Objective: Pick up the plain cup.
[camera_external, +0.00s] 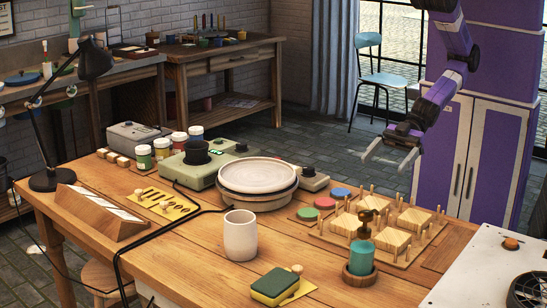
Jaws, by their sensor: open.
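The plain cup (240,236) is off-white and has no handle. It stands upright on the wooden table, in front of the round plates. My gripper (388,160) hangs above the table's back right side, to the right of the cup and well apart from it. Its two fingers are spread apart, with nothing between them.
Stacked plates (257,176) stand behind the cup on a turntable. A green-yellow sponge (275,287) lies in front, a teal jar (361,259) in a wooden dish and a pegged board (385,226) to the right. A black cable (165,216) runs left of the cup.

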